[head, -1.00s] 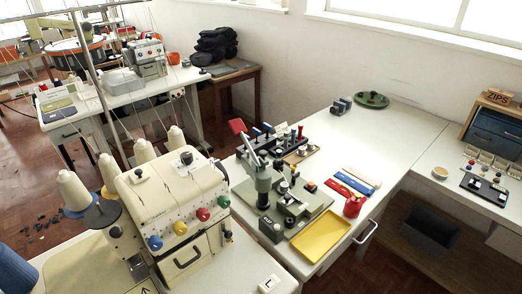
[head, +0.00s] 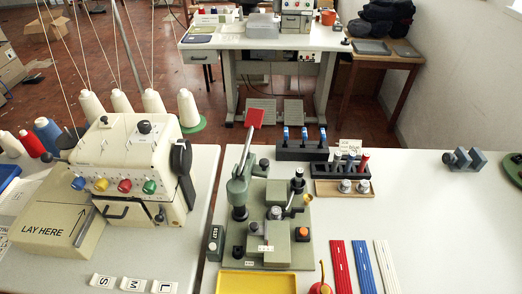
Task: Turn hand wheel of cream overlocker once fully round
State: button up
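The cream overlocker (head: 125,152) stands on the white table at the left. Its front has a row of blue, yellow, red and green dials. A dark hand wheel (head: 184,172) is on its right side, seen nearly edge-on, so much of its face is hidden. Cones of white thread stand behind the machine, with threads running up. My gripper is not in view.
A green press (head: 268,215) with a red-tipped lever (head: 254,118) stands right of the overlocker, across a narrow gap between tables. A yellow tray (head: 270,283) and red, blue and white strips lie in front. A block marked LAY HERE (head: 52,228) adjoins the overlocker.

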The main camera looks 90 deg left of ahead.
aim_at(183, 151)
jog(key=i, duration=0.45)
jog(key=u, duration=3.95)
jog(key=i, duration=0.5)
jog(key=z, duration=0.55)
jog(key=k, duration=0.75)
jog(key=u, duration=0.65)
jog(key=i, duration=0.85)
jog(key=z, duration=0.05)
